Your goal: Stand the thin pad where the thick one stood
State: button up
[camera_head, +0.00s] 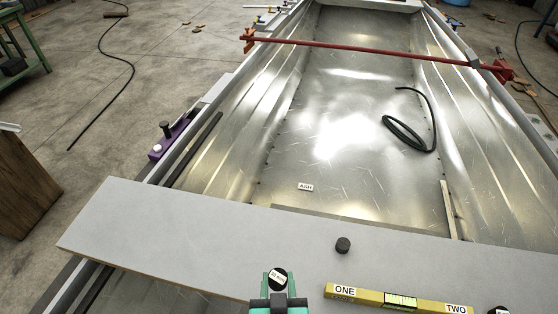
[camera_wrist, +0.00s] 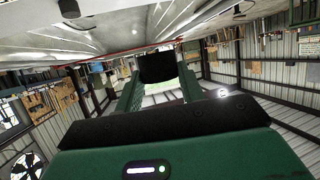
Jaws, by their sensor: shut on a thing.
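My gripper (camera_head: 277,292) is at the bottom centre of the head view, shut on a round black pad (camera_head: 278,277) with a white label that seems to read 20 mm. The held pad also shows dark between the green fingers in the wrist view (camera_wrist: 157,67). A small black pad (camera_head: 343,245) without a visible label stands on the grey board (camera_head: 200,235), up and right of my gripper. Another dark labelled piece (camera_head: 499,311) is cut off at the bottom right. I cannot tell which pads are thin or thick.
A yellow level (camera_head: 400,299) marked ONE and TWO lies right of my gripper. The board spans the metal hull; its left part is clear. Inside the hull are a tag (camera_head: 305,187) and a black hose (camera_head: 408,135). A red bar (camera_head: 360,48) crosses farther back.

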notch_tip(320, 180, up, 29)
jog(key=s+p, duration=0.2)
jog(key=p, duration=3.6)
jog(key=shift+d+f, duration=0.1)
